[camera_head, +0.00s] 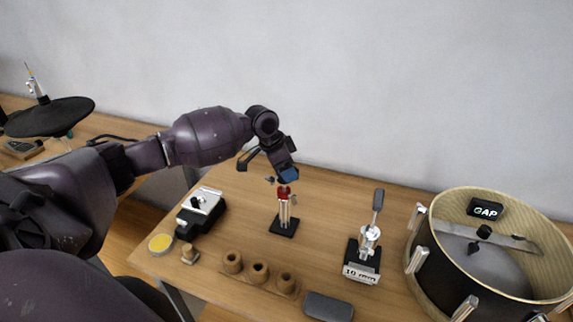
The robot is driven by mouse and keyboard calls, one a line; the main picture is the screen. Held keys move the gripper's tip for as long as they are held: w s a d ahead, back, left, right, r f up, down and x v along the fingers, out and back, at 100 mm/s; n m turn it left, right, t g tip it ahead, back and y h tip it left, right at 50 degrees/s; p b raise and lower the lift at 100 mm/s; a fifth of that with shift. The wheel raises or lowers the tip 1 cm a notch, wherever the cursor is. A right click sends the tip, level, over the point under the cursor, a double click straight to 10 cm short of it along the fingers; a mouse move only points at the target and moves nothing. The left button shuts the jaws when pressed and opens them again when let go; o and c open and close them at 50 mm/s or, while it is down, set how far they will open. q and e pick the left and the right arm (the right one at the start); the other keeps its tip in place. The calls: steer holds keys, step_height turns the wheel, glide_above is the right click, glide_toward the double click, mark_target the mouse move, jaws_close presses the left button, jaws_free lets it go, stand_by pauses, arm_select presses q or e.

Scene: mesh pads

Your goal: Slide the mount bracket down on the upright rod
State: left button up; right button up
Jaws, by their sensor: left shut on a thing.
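The upright rod (284,213) stands on a small black base (284,227) near the middle of the table, with pale thin posts side by side. The mount bracket, a small red piece (283,192), sits near the top of the rod. My left gripper (281,180) reaches in from the left and points down at the top of the rod. It is shut on the bracket, with a blue pad showing just above the red part. The fingertips are small here and partly hide the bracket. My right gripper is out of view.
A drum shell (418,255) fills the table's right side. A lever stand (365,257) with a "10 mm" label is right of the rod. In front are a wooden holder (259,273) and a dark pad (328,307). A black-and-white device (201,211) and yellow disc (160,243) are left.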

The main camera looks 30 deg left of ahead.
arm_select(q)
steer(key=shift+f, duration=1.55)
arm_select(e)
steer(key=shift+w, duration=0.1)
arm_select(q)
steer(key=shift+s+d+f+b, duration=0.1)
steer(key=shift+s+f+b, duration=0.15)
steer(key=shift+f+b, duration=0.05)
steer(key=o, duration=1.1)
steer(key=shift+f, duration=0.1)
steer(key=shift+r, duration=0.4)
steer(key=v, duration=1.1)
steer(key=shift+w+b, duration=0.25)
steer(key=shift+b, duration=0.15)
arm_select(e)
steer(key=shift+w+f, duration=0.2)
